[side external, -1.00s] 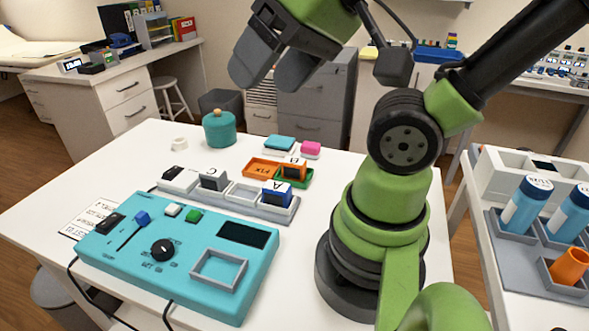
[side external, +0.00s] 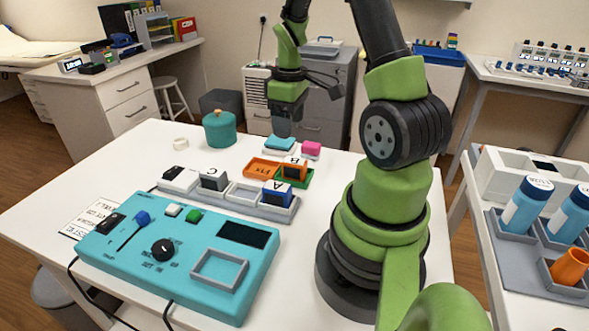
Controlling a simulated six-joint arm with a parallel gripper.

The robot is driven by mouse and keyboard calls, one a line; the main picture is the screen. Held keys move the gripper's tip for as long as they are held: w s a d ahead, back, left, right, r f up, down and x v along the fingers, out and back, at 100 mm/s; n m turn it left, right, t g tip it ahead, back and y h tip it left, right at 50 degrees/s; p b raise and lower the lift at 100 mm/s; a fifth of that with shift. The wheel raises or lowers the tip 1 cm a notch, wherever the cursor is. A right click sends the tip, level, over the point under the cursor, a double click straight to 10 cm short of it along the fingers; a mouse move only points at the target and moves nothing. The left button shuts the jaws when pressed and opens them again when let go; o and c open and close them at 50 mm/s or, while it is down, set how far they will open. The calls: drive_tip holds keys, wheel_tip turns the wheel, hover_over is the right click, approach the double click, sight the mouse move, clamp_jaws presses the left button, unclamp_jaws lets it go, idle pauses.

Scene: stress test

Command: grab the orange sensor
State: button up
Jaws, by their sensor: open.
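A small block marked B (side external: 294,164), with an orange face and a pale top, sits in the green tray (side external: 306,183) at the middle of the white table. It is the orange sensor as far as I can tell. An orange tray or plate (side external: 258,163) with dark lettering lies directly to its left. My gripper (side external: 282,129) is open and points down, above and behind the B block, over the blue-topped block at the back. It is apart from the B block. The gap between its fingers is hard to see from this side.
A teal-topped block (side external: 280,142) and a pink block (side external: 311,148) lie just behind the trays. A grey rack (side external: 240,190) in front holds blocks A (side external: 279,190) and C (side external: 213,179). A turquoise control panel (side external: 180,255) fills the front left. A teal pot (side external: 219,130) stands behind.

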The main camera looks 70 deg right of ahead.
hover_over(295, 161)
wheel_tip(295, 161, down, 6)
drive_tip(key=shift+r, duration=0.1)
drive_tip(key=shift+f, duration=2.95)
drive_tip(key=c, duration=1.1)
drive_tip(key=shift+o, duration=0.2)
drive_tip(key=shift+r, duration=0.15)
